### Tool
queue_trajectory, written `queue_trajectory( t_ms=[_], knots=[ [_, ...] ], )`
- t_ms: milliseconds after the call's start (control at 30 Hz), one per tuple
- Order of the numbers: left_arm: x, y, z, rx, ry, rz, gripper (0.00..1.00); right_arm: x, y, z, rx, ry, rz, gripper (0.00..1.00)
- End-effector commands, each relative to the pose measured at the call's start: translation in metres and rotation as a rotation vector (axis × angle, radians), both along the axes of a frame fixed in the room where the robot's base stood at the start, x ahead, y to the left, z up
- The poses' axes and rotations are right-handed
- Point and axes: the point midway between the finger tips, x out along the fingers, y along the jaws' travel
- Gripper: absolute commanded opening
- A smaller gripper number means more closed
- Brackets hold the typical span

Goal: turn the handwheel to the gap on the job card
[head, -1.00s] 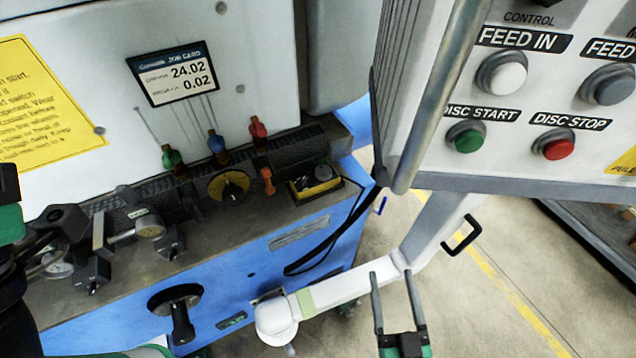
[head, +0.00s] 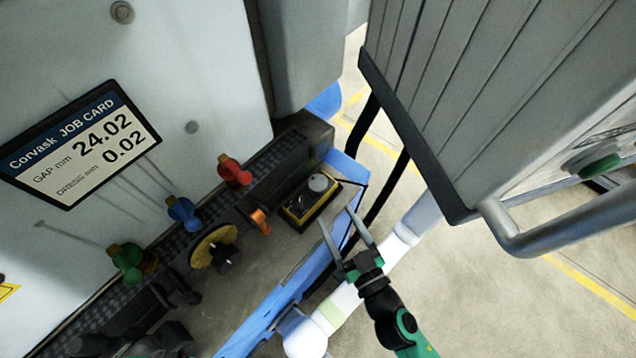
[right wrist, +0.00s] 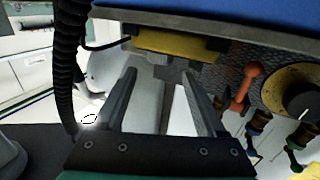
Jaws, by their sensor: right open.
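The job card (head: 85,145) on the white machine panel reads GAP mm 24.02 and DRESS mm 0.02. A small black-and-yellow box (head: 297,211) with a round grey knob (head: 318,183) sits at the ledge's right end; its yellow side (right wrist: 175,43) shows in the right wrist view. A yellow dial with a black knob (head: 228,255) is left of it. I cannot tell which of these is the handwheel. My right gripper (head: 337,213) is open and empty, its fingertips pointing toward the box, apart from the dial. My left gripper is out of view.
Green (head: 126,258), blue (head: 184,212) and red (head: 234,170) valves line the ledge, with an orange lever (head: 261,221) near the dial. A grey control cabinet (head: 500,90) hangs at right. Black cables and a white arm pipe run beside the blue base.

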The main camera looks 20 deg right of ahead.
Motion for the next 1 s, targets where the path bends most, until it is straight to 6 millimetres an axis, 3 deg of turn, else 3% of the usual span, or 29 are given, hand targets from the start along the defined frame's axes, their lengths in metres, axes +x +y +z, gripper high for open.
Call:
queue_trajectory(
  t_ms=[133, 333, 500, 733, 767, 1000],
  knots=[
    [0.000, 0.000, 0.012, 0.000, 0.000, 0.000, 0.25, 0.036, 0.000, 0.005, 0.000, -0.003, -0.003, 0.73],
    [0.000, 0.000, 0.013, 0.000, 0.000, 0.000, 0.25, 0.074, 0.001, 0.002, -0.001, -0.002, -0.001, 0.73],
    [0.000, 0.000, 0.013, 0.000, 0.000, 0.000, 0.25, 0.088, 0.002, 0.001, 0.000, -0.001, -0.001, 0.73],
    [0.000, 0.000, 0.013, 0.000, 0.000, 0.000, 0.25, 0.089, 0.002, 0.001, 0.000, -0.001, 0.000, 0.73],
    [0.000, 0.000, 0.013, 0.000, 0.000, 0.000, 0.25, 0.089, 0.002, 0.001, 0.000, -0.001, 0.000, 0.71],
    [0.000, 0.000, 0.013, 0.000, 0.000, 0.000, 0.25, 0.089, 0.002, 0.001, 0.000, -0.001, 0.000, 0.28]
  ],
)
